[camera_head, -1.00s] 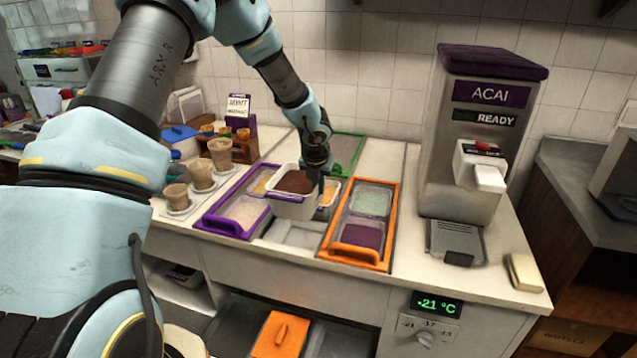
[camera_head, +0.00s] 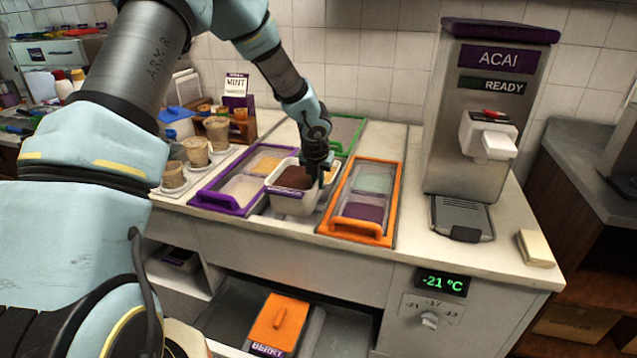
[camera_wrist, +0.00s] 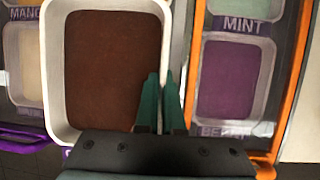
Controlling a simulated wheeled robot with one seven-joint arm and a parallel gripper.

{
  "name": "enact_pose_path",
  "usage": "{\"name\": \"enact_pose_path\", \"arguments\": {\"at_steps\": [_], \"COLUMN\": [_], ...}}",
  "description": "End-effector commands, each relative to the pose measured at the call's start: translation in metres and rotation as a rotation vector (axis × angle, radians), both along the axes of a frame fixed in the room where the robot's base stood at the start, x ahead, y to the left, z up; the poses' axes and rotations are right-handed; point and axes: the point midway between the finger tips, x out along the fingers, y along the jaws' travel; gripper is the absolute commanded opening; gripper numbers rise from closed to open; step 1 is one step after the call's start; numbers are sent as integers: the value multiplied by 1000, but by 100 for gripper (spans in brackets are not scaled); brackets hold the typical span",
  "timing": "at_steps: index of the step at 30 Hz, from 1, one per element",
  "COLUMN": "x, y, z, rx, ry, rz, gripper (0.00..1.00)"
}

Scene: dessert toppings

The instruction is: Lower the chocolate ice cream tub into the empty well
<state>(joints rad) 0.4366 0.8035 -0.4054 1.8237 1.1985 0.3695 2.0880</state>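The chocolate ice cream tub (camera_head: 291,203) is a white tub with brown content, also large in the wrist view (camera_wrist: 100,70). It looks level, between the purple-framed wells and the orange-framed wells. My gripper (camera_head: 319,180) is at its right side; in the wrist view its dark green fingers (camera_wrist: 161,103) straddle the tub's right wall, shut on it. The empty well is under the tub and mostly hidden by it. The tub's front face still shows above the counter, and I cannot tell whether its base is inside the well.
The purple frame (camera_head: 222,203) on the left holds pale and yellow tubs. The orange frame (camera_head: 393,202) on the right, close beside my fingers, holds mint and berry. Cups (camera_head: 196,152) stand at left. The acai machine (camera_head: 485,115) stands at right.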

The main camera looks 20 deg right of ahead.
Motion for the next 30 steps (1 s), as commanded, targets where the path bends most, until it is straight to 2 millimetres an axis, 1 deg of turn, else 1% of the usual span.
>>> {"name": "enact_pose_path", "arguments": {"at_steps": [1, 30], "x": [1, 0], "y": [0, -1], "z": [-6, -71], "rx": [0, 0], "ry": [-2, -2], "rz": [-1, -1], "gripper": [0, 0]}}
